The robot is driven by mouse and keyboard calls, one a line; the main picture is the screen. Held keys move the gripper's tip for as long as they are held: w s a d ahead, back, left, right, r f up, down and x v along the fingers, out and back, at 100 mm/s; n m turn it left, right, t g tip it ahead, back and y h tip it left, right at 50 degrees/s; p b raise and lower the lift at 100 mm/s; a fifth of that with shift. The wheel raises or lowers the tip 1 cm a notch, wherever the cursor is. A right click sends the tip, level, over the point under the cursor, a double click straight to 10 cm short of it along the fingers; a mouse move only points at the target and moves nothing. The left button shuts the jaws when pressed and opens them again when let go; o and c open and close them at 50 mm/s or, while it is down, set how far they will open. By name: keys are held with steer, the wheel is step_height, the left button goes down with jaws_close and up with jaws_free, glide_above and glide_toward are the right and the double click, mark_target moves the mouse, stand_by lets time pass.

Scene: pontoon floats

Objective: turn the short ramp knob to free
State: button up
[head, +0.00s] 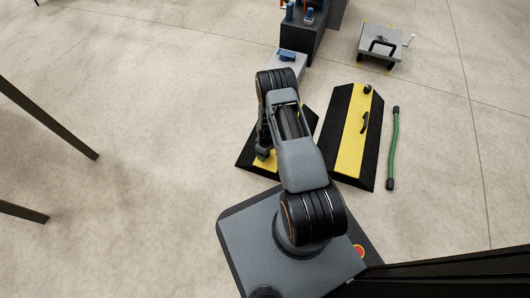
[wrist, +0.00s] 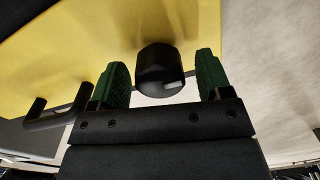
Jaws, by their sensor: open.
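The short ramp (head: 249,158) is black with a yellow stripe. It lies on the floor, partly hidden under my arm in the head view. In the wrist view its yellow face (wrist: 60,55) fills the upper left. The black round knob (wrist: 158,66) stands there, with a pale mark on its lower right side. My gripper (wrist: 163,72) is open, with one green-padded finger on each side of the knob. A small gap shows at each finger, wider at the right one. The knob is hidden in the head view.
A black handle (wrist: 55,118) is left of my fingers. A grey cart (head: 381,42) and a dark cabinet (head: 303,35) stand behind. Left floor is mostly clear.

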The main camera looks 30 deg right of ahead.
steer(key=shift+r, duration=0.1)
step_height(320, 180, up, 14)
steer(key=p, duration=0.6)
steer(key=shift+f, duration=0.2)
steer(key=shift+w+d, duration=0.1)
steer(key=a+r+m+t+p, duration=0.15)
steer(key=r+p, duration=0.75)
steer(key=r, duration=1.2)
steer(key=a+r+m+p, duration=0.1)
steer(key=a+r+p, duration=0.2)
steer(key=r+p, duration=1.2)
steer(key=s+a+r+m+p, duration=0.1)
steer(key=s+r+p, duration=0.3)
steer(key=r, duration=0.9)
steer(key=s+a+r+m+t+p, duration=0.1)
steer(key=s+r+p, duration=0.3)
steer(key=r, duration=0.9)
steer(key=s+a+r+m+t+p, duration=0.1)
steer(key=s+a+r+m+p, duration=0.1)
steer(key=s+r, duration=0.6)
step_height(320, 180, up, 6)
steer(key=shift+s+a+f+p, duration=0.1)
steer(key=shift+s+a+p, duration=0.1)
steer(key=shift+a+p, duration=0.7)
steer(key=shift+d, duration=0.1)
steer(key=shift+c, duration=0.4)
